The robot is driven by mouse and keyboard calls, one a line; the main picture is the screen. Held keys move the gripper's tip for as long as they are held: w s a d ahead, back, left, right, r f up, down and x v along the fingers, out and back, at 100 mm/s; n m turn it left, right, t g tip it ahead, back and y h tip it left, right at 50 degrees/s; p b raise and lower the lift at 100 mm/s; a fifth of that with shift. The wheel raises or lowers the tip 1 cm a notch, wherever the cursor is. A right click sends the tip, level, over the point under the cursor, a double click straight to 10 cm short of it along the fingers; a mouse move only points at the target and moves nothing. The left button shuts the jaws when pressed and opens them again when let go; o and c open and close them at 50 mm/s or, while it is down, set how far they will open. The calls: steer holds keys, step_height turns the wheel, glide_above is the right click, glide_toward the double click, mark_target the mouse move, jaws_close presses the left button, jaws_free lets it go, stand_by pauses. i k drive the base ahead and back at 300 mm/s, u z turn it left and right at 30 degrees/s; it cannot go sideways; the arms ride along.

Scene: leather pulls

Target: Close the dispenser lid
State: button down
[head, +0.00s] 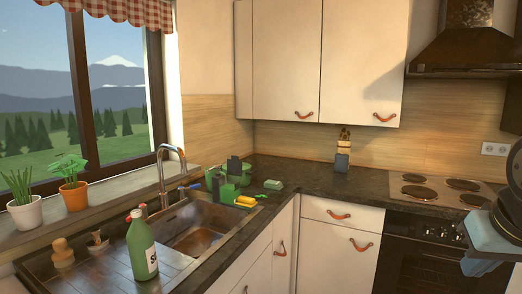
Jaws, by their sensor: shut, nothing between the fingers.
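I cannot tell for sure which object is the dispenser. A cluster of green items (222,184) stands at the far corner of the sink, with an upright dark green part (236,168) in it; this may be the dispenser, but its lid is too small to make out. A green bottle (142,249) with a red cap and a white label stands on the drainboard at the front. My gripper (482,264) is at the right edge, partly cut off, in front of the oven. It is shut and empty, far from the sink items.
The sink (196,240) has a tall tap (163,180). A yellow sponge-like item (246,201) and a pale green block (273,185) lie nearby. A small blue-grey holder (342,160) stands by the back wall. The hob (433,190) is at right. Counter between is clear.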

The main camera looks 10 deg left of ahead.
mark_target(234, 166)
steer(key=z, duration=0.05)
steer(key=i, duration=1.1)
steer(key=u, duration=0.75)
steer(key=i, duration=0.8)
steer(key=u, duration=0.65)
steer(key=k, duration=0.7)
steer(key=u, duration=0.2)
steer(key=i, duration=0.75)
steer(key=z, duration=0.1)
